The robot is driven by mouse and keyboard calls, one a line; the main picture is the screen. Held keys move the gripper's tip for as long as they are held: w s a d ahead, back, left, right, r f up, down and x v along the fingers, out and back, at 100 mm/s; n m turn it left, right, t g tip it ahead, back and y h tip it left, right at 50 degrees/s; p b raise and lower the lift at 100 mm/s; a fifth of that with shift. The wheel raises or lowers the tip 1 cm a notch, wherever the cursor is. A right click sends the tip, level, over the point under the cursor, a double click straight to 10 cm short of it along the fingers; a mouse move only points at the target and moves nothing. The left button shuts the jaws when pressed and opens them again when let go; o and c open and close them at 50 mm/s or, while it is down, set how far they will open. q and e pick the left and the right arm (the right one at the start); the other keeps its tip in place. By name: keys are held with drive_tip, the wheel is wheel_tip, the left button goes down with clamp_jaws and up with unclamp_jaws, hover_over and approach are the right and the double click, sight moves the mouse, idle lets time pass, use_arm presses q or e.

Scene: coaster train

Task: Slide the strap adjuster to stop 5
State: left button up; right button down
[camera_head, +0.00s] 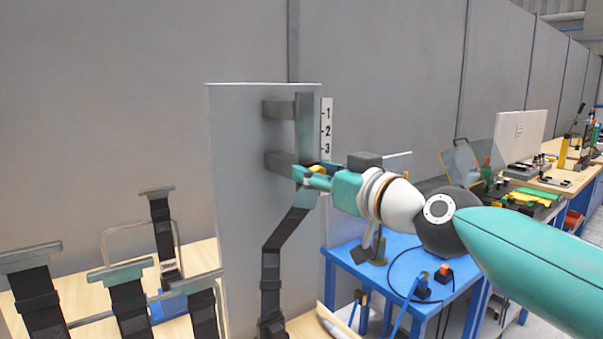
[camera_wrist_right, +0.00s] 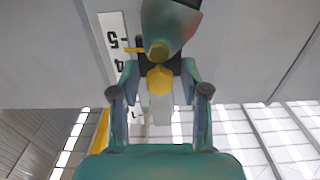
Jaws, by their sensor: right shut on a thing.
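The strap adjuster shows as a small yellow part (camera_head: 319,169) on a dark vertical rail beside a numbered scale (camera_head: 327,130). Marks 1, 2 and 3 are visible in the head view; lower marks are hidden behind my gripper. My right gripper (camera_head: 304,176) is shut on the adjuster, reaching in from the right. In the wrist view, a yellow knob (camera_wrist_right: 159,78) is between the fingers (camera_wrist_right: 156,84). A yellow pointer (camera_wrist_right: 135,49) lies near marks 5 and 4 on the scale (camera_wrist_right: 114,44), seemingly between them. My left gripper is out of view.
A grey upright panel (camera_head: 232,200) carries the rail, and a black strap (camera_head: 271,265) hangs down from it. Other black straps with grey bars (camera_head: 128,295) stand at lower left. A blue table (camera_head: 405,258) stands behind my right arm.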

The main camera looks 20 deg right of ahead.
drive_tip(key=shift+d+f, duration=0.1)
drive_tip(key=shift+f, duration=0.25)
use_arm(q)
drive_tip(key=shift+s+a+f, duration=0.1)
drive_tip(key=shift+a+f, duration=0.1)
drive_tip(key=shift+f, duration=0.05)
use_arm(e)
drive_tip(key=c, duration=0.9)
unclamp_jaws()
drive_tip(key=v, duration=1.2)
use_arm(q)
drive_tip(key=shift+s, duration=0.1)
